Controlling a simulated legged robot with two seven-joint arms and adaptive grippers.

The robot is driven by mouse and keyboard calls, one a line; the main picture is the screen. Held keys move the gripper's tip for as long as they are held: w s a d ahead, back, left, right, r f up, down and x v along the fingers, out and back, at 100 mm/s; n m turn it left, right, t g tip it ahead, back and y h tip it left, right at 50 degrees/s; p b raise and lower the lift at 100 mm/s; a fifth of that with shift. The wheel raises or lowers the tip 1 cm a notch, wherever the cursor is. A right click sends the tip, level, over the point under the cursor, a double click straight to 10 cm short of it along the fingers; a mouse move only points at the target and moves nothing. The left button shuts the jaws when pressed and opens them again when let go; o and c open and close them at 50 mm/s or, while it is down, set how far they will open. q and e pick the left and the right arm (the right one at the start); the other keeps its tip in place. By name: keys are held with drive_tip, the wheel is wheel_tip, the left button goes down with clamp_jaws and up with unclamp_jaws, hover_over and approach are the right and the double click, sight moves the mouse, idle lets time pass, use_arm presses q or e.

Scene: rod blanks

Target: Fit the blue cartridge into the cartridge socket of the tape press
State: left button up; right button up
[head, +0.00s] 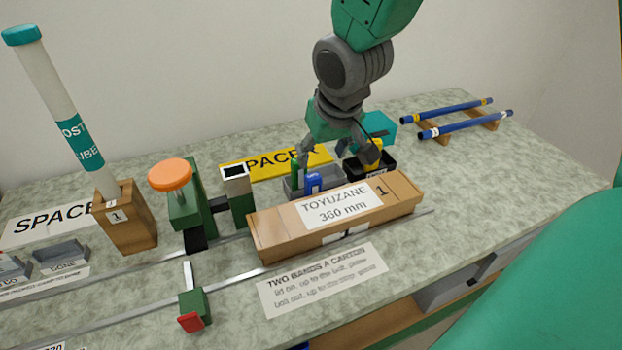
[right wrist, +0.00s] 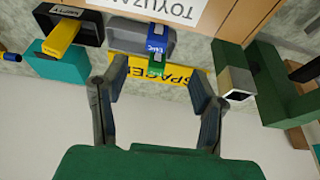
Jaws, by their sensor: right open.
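The blue cartridge (head: 313,183) stands in a grey tray (head: 291,187) behind the wooden carton; it also shows in the right wrist view (right wrist: 161,43). The tape press (head: 184,212) is green with an orange knob, left of the carton. A pale, square, dark-topped opening on a green block, seemingly the cartridge socket (head: 236,174), stands at its right; it shows also in the right wrist view (right wrist: 238,82). My right gripper (head: 337,160) is open and empty above the trays, its fingers spread apart. My left gripper is out of view.
A black tray (head: 386,167) holds a yellow cartridge (right wrist: 62,37), with a teal box (head: 378,128) behind. The carton (head: 405,187) lies in front of the trays. A tall tube (head: 60,110) stands left. Blue rods (head: 466,124) lie on a rack at right.

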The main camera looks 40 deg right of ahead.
sight(314, 179)
drive_tip(key=b+x, duration=0.1)
drive_tip(key=x, duration=0.6)
drive_tip(key=shift+w+d+f+b, duration=0.1)
drive_tip(key=shift+d+f+b, duration=0.15)
drive_tip(key=shift+b, duration=0.1)
drive_tip(key=shift+w+a+f, duration=0.1)
drive_tip(key=shift+w+f, duration=0.05)
drive_tip(key=shift+f, duration=0.25)
drive_tip(key=x, duration=0.3)
drive_tip(key=b+x, duration=0.1)
drive_tip(key=x, duration=0.1)
drive_tip(key=shift+w+d+f, duration=0.2)
drive_tip(key=shift+d, duration=0.15)
drive_tip(key=shift+r, duration=0.1)
drive_tip(key=shift+a, duration=0.15)
drive_tip(key=shift+a, duration=0.1)
clamp_jaws()
